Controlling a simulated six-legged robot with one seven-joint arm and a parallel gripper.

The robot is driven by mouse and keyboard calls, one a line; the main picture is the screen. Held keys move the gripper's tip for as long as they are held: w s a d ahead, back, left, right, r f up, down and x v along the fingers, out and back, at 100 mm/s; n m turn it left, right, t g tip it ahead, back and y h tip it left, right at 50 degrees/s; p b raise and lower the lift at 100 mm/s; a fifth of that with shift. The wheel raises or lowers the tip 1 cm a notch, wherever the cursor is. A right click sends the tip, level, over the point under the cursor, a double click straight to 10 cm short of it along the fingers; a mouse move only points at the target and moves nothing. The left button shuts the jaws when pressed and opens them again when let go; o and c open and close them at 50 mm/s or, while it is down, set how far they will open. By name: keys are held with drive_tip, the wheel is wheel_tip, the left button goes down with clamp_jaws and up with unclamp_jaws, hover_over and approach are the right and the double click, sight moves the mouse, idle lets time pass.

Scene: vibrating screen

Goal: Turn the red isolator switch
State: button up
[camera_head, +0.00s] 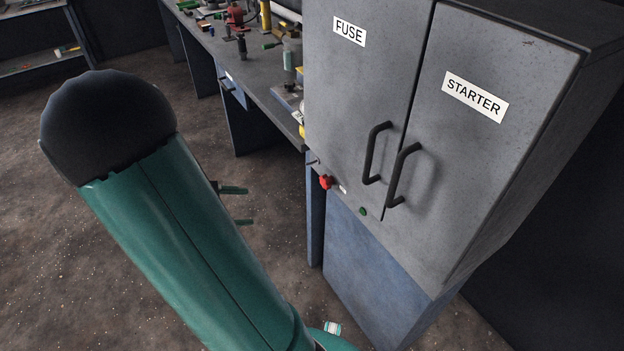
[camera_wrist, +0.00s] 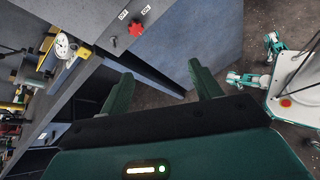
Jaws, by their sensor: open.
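The red isolator switch (camera_head: 326,182) is a small red knob low on the front of the grey cabinet, below the FUSE door. It also shows in the wrist view (camera_wrist: 136,28) at the top, beside small white labels that seem to read OFF and ON. My gripper (camera_head: 249,206) is left of the switch and apart from it in the head view, partly hidden behind my green arm. In the wrist view my gripper (camera_wrist: 160,70) has its two green fingers spread with nothing between them. The switch lies beyond the left fingertip there.
The cabinet has a FUSE door (camera_head: 361,80) and a STARTER door (camera_head: 480,110) with black handles that stick out. A green button (camera_head: 362,211) is right of the switch. A cluttered workbench (camera_head: 240,70) stands left of the cabinet. Open floor (camera_head: 50,250) lies at the left.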

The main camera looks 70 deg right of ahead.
sight(323, 183)
drive_tip(key=s+d+f+n+g+h, duration=0.3)
drive_tip(key=s+d+f+n+h, duration=0.25)
drive_tip(key=d+f, duration=0.45)
drive_tip(key=shift+n, duration=0.25)
drive_tip(key=x, duration=1.4)
drive_tip(key=shift+w+d+r, duration=0.1)
drive_tip(key=shift+d+r, duration=0.05)
drive_tip(key=shift+d, duration=0.25)
drive_tip(key=c, duration=0.9)
